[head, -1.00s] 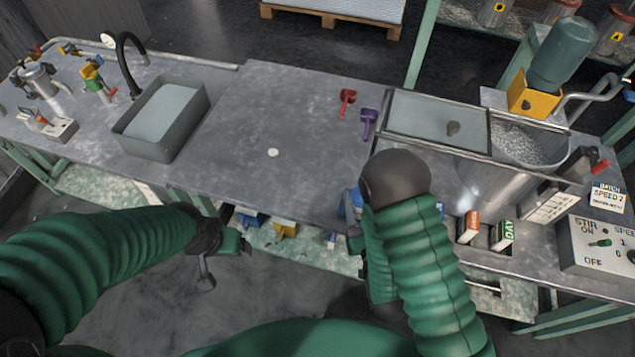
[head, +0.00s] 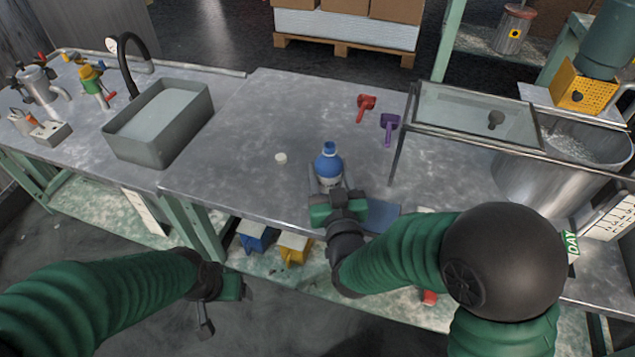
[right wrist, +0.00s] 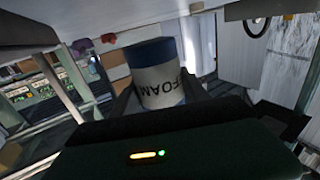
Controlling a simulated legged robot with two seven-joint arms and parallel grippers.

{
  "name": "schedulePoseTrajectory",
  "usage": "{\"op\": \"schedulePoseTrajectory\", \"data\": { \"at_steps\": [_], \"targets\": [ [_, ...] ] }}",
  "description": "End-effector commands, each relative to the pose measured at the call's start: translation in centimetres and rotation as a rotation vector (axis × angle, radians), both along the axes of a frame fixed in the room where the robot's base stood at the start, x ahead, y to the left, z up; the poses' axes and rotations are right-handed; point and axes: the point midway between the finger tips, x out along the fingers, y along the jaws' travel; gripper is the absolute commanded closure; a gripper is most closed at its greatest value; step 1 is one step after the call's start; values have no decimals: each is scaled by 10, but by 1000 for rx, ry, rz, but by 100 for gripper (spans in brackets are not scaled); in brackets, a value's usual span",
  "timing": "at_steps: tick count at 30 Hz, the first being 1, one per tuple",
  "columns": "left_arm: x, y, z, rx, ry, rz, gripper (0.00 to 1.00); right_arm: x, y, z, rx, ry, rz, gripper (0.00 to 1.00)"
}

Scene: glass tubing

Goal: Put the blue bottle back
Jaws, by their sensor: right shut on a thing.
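The blue bottle (head: 328,164) has a blue top and a white label band. It is upright above the steel worktop (head: 250,130), near its front edge; I cannot tell whether its base touches. My right gripper (head: 327,188) is shut on its lower part from the front. In the right wrist view the bottle (right wrist: 160,85) sits between the fingers, its label reading "FOAM" upside down. A flat blue patch (head: 383,215) lies at the front edge, right of the gripper. My left gripper (head: 222,300) hangs low before the bench, away from the bottle; its jaw opening is unclear.
A small white cap-like piece (head: 281,158) lies left of the bottle. Blue (head: 257,237) and yellow (head: 294,247) items sit on the lower shelf.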

Motion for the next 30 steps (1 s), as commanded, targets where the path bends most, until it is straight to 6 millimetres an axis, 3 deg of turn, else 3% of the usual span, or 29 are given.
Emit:
{"op": "schedulePoseTrajectory", "data": {
  "at_steps": [8,13,21,22,26,30],
  "targets": [
    [0,0,-11,0,1,-1,22,32,25,-4,0,-2,1,94],
    [-1,0,-35,0,1,0,22,32,24,-41,-3,2,1,94],
    [0,0,-32,0,1,0,22,31,23,-40,-2,1,0,94],
    [0,0,-32,0,1,0,22,31,23,-40,-3,2,0,44],
    [0,0,-32,0,1,0,22,31,24,-40,-2,1,0,27],
    [0,0,-32,0,1,0,22,31,24,-39,-2,1,0,25]
  ]
}}
